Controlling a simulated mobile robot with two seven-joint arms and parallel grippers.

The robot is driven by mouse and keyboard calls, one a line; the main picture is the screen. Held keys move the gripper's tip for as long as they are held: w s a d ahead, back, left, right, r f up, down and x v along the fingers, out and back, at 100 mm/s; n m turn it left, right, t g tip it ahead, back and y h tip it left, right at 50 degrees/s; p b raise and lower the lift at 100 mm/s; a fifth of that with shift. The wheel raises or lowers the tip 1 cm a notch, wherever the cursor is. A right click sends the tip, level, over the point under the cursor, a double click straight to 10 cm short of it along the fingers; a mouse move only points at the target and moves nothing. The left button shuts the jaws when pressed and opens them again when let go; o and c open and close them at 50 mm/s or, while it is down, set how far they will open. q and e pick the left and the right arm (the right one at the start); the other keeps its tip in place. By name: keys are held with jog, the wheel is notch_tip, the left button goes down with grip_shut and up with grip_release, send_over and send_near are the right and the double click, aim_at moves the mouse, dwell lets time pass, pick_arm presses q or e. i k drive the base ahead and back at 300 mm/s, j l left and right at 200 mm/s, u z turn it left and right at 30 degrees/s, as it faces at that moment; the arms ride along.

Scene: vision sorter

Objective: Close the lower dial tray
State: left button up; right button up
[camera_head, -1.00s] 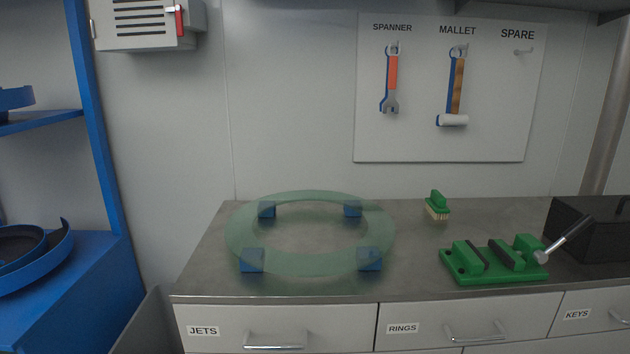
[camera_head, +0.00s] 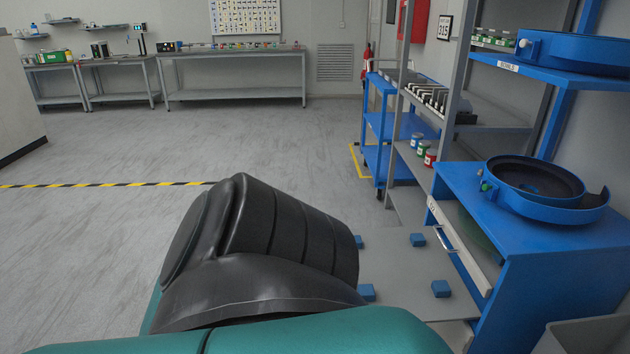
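The lower dial tray (camera_head: 400,291) is a pale grey flat plate with several small blue blocks on it. It stands pulled out to the left from the blue cabinet (camera_head: 556,270) at the right. No dial lies on the part I can see. My own dark and teal arm links cover its left part, so its front edge and any handle there are hidden. Above it, a pale front panel (camera_head: 478,263) with a bar handle (camera_head: 447,236) sits flush at the cabinet's left side. Neither gripper is in view.
A blue bowl feeder (camera_head: 590,212) stands on the cabinet, another (camera_head: 575,50) on the shelf above. Grey shelving (camera_head: 410,160) and a blue cart (camera_head: 375,130) stand behind. Open floor (camera_head: 110,240) lies left, crossed by a striped line (camera_head: 100,185). Benches (camera_head: 235,92) line the far wall.

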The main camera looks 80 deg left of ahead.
aim_at(408, 269)
jog(key=u, duration=1.5)
jog(key=i+j+u, duration=0.1)
jog(key=j+u, duration=0.25)
jog(key=i+j+u, duration=0.15)
jog(key=j+u, duration=0.2)
jog(key=k+z, duration=0.2)
jog(key=k, duration=0.45)
jog(key=z, duration=1.45)
jog(key=i+j+z, duration=0.1)
jog(key=j+z, duration=0.35)
jog(key=j, duration=1.15)
jog(key=i+j, duration=0.15)
jog(key=j, duration=0.8)
